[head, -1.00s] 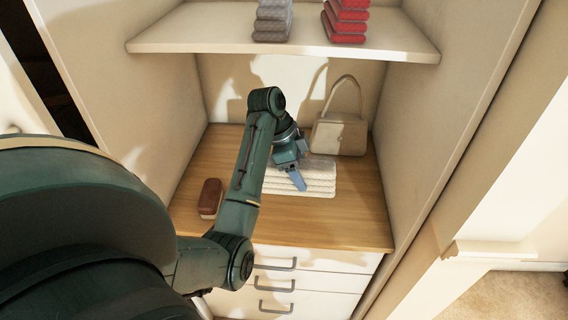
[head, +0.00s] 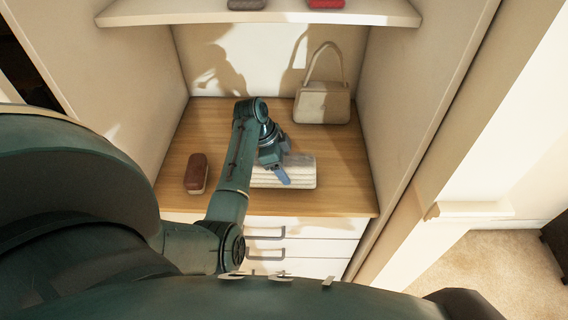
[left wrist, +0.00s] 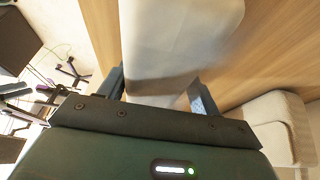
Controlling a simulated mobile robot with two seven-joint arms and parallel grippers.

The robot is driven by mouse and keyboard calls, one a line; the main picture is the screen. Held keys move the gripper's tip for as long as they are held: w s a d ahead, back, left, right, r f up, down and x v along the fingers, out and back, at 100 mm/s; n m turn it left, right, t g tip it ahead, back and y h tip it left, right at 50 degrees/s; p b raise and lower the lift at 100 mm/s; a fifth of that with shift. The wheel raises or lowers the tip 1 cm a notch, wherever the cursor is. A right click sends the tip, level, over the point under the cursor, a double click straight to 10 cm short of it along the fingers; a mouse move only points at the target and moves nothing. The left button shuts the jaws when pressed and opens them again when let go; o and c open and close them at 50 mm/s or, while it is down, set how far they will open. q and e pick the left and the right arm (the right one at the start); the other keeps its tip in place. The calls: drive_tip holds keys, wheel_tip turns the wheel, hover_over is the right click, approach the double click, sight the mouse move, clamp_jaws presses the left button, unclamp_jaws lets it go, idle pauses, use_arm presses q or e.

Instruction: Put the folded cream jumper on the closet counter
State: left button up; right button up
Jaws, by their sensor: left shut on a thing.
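The folded cream jumper (head: 305,176) is a flat layered stack over the front part of the wooden closet counter (head: 345,190). My left gripper (head: 274,170) reaches down from the left and is shut on the jumper's left part. In the left wrist view the pale jumper (left wrist: 180,45) runs between the two fingers of my left gripper (left wrist: 160,90). Its left part is hidden behind the gripper in the head view. I cannot tell whether its underside touches the counter or is slightly above it. My right gripper is not in view.
A beige handbag (head: 322,105) stands at the back right of the counter. A dark red brush (head: 196,174) lies at the left. A shelf (head: 270,15) hangs above, with grey (head: 247,3) and red (head: 325,3) folded items. Drawers (head: 285,248) are below. The counter's right side is clear.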

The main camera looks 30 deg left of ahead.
use_arm(q)
drive_tip(key=o, duration=1.2)
drive_tip(key=shift+f, duration=0.1)
drive_tip(key=v, duration=1)
drive_tip(key=shift+a+r, duration=0.2)
drive_tip(key=shift+r, duration=0.15)
drive_tip(key=shift+v, duration=0.75)
drive_tip(key=shift+s+d, duration=0.1)
